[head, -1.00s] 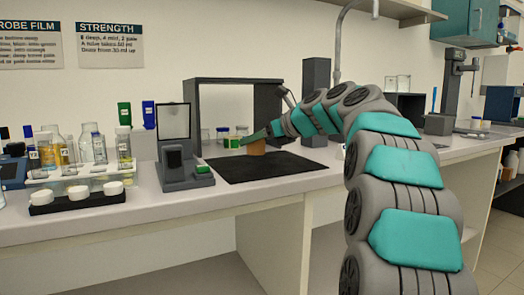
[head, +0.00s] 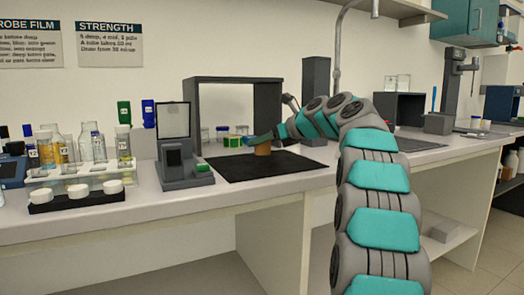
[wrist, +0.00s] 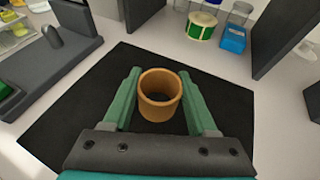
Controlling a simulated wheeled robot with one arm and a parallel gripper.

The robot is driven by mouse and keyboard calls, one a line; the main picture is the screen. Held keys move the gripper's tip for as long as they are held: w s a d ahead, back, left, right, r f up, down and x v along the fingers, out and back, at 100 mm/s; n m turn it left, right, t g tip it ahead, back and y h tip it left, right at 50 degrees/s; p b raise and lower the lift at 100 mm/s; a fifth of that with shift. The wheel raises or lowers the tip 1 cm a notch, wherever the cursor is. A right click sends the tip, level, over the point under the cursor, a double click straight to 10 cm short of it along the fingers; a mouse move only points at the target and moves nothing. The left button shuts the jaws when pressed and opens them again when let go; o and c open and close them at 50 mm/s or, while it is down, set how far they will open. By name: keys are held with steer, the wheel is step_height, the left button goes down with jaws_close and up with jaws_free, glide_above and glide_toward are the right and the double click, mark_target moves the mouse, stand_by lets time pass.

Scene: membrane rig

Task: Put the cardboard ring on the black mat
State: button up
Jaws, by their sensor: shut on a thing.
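The cardboard ring (head: 263,149) is a short, brown, open tube. It is upright, and in the wrist view the ring (wrist: 160,95) sits between the two green fingers. My gripper (head: 260,142) is shut on it; it also shows in the wrist view (wrist: 162,97). The black mat (head: 237,170) lies flat on the bench, and in the wrist view the mat (wrist: 70,120) spreads under the ring and fingers. The ring is over the mat's inner area, at or very near its surface; I cannot tell whether it touches.
A grey device with a raised lid (head: 180,150) stands left of the mat. A dark frame (head: 190,100) and small jars (head: 222,134) stand behind it. A tall dark block (head: 316,85) is behind right. A rack of bottles (head: 80,172) is far left. The mat's front is clear.

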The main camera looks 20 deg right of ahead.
steer(key=shift+f+b, duration=0.3)
steer(key=shift+f, duration=0.8)
steer(key=shift+f, duration=0.15)
steer(key=o, duration=1.3)
steer(key=shift+d, duration=0.1)
steer(key=p+v, duration=0.1)
steer(key=v, duration=1.1)
